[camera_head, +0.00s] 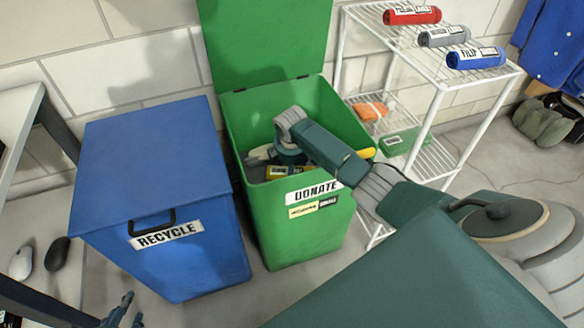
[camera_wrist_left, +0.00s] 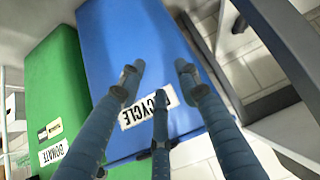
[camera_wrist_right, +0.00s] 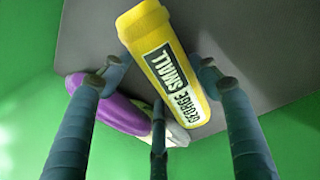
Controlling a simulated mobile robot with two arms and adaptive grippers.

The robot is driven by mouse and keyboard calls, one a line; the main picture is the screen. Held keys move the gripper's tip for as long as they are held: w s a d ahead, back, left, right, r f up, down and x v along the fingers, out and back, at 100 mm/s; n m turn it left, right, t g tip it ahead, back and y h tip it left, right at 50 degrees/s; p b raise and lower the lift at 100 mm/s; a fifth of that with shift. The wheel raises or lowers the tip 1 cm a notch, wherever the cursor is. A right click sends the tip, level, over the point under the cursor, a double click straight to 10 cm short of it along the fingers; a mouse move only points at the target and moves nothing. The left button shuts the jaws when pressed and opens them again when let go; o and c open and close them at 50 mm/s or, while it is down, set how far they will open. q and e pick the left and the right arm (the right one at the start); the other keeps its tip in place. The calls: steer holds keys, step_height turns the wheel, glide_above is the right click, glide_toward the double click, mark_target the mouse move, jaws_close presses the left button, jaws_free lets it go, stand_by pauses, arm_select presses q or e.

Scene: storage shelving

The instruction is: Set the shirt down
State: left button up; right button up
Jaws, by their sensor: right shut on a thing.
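A yellow rolled shirt (camera_wrist_right: 158,50) labelled George Small lies between the fingers of my right gripper (camera_wrist_right: 160,70), which is shut on it. They are inside the open green donate bin (camera_head: 270,215); the shirt's yellow end also shows there in the head view (camera_head: 284,171). Below it in the right wrist view is a purple roll (camera_wrist_right: 112,112), partly hidden. Whether the yellow shirt touches the bin's grey floor I cannot tell. My left gripper (camera_head: 122,314) is at the bottom left of the head view, open and empty, in front of the recycle bin (camera_wrist_left: 115,45) in its wrist view.
The closed blue recycle bin (camera_head: 150,150) stands left of the donate bin. A white wire rack (camera_head: 440,85) at the right holds red (camera_head: 410,15), grey (camera_head: 444,36) and blue (camera_head: 476,57) rolls on top. A desk edge (camera_head: 20,120) is at far left.

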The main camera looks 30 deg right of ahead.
steer(key=shift+f, duration=0.1)
steer(key=o, duration=1.2)
steer(key=shift+o, duration=0.2)
